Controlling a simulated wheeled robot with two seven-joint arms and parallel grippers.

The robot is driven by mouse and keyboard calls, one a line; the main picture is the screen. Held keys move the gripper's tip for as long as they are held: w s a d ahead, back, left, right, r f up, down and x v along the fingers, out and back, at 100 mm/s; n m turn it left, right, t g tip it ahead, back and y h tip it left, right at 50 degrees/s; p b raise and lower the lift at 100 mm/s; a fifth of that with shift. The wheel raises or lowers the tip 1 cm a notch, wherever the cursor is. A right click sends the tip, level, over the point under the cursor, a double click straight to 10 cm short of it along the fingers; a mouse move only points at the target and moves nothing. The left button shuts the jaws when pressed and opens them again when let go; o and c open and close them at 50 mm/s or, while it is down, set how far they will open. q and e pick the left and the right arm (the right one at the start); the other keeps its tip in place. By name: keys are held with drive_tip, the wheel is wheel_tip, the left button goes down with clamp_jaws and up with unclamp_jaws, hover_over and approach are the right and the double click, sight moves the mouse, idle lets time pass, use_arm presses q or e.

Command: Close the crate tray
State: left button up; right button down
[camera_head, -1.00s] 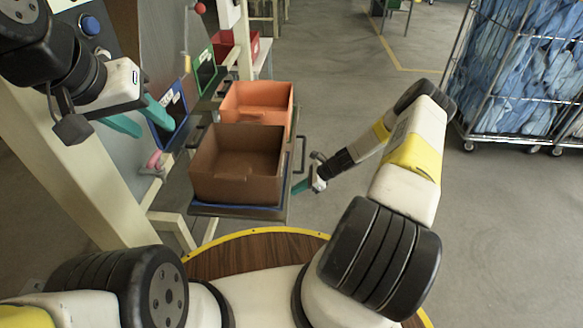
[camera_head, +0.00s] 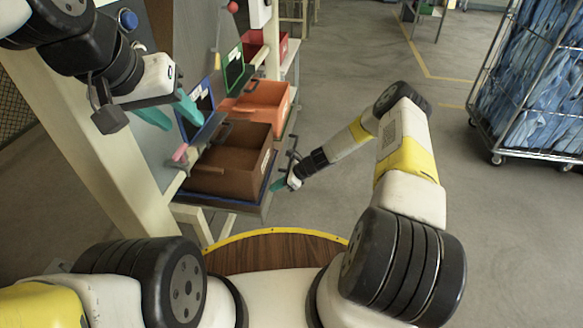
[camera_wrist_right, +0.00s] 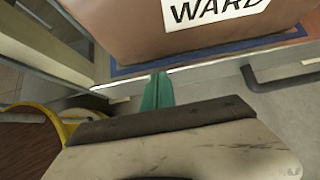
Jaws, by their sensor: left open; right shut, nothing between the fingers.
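The crate tray (camera_head: 225,204) is a pull-out shelf with a blue edge on the rack at my left. My right gripper (camera_head: 279,185) is shut and empty at the tray's outer side. In the right wrist view its green fingertips (camera_wrist_right: 157,92) are together at the tray's edge (camera_wrist_right: 125,70), below the brown crate's white "WARD" label (camera_wrist_right: 212,12); contact looks likely but is not certain. My left gripper (camera_head: 172,112) is open and empty, above and left of the brown crate.
A blue-framed panel (camera_head: 197,110) and a green-framed panel (camera_head: 234,70) stand along the rack. A pale post (camera_head: 95,130) rises at the left. A red crate (camera_head: 252,43) sits farther back. A wire cart of blue bags (camera_head: 535,90) stands right; the floor between is clear.

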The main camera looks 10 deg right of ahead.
drive_tip(key=w+a, duration=0.1)
drive_tip(key=a, duration=0.5)
drive_tip(key=w+a, duration=0.2)
drive_tip(key=a, duration=0.4)
drive_tip(key=w+a, duration=0.2)
drive_tip(key=a, duration=0.4)
drive_tip(key=shift+d, duration=0.2)
